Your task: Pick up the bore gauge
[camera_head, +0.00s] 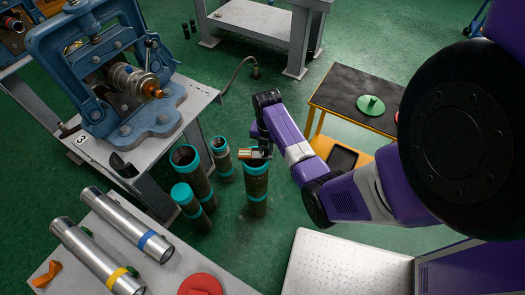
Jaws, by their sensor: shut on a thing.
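My gripper (262,148) is low over the standing pipes, left of my purple forearm. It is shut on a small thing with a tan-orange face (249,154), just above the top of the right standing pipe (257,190). The thing is small in view and partly hidden by the fingers, so I cannot tell for certain that it is the bore gauge. I cannot tell whether it touches the pipe's rim.
A blue vise (100,75) on a grey bench (190,100) holds a metal piece with an orange tip (152,90). Several teal-banded pipes stand on the green floor. Silver tubes (125,225) lie front left. A black-topped yellow cart (350,95) carries a green disc (371,106).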

